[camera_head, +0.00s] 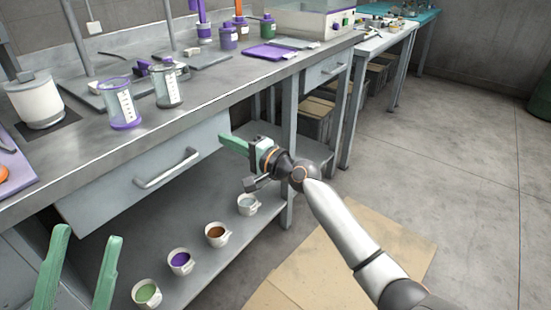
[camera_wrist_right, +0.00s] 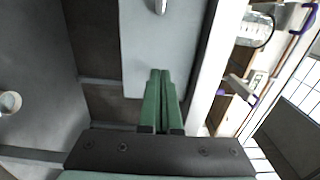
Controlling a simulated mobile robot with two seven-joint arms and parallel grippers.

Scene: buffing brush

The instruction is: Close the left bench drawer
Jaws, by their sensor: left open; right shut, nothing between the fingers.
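The left bench drawer (camera_head: 115,180) has a plain grey front with a bar handle (camera_head: 168,168), under the bench top at the left. How far it stands out from the bench is hard to tell. My right gripper (camera_head: 224,139) is shut and empty, its tips at the right end of the drawer front. In the right wrist view the shut fingers (camera_wrist_right: 160,75) overlap the end of the drawer front (camera_wrist_right: 170,50); contact is not clear. The handle end (camera_wrist_right: 160,6) shows at the top. My left gripper (camera_head: 87,236) is open and empty at the lower left, apart from the drawer.
Several cups, one with purple content (camera_head: 180,262), stand on the lower shelf. Beakers (camera_head: 122,105) and a white pot (camera_head: 38,102) stand on the bench top (camera_head: 215,85). Another drawer (camera_head: 323,70) is further right. A bench leg (camera_head: 289,120) stands behind my right gripper.

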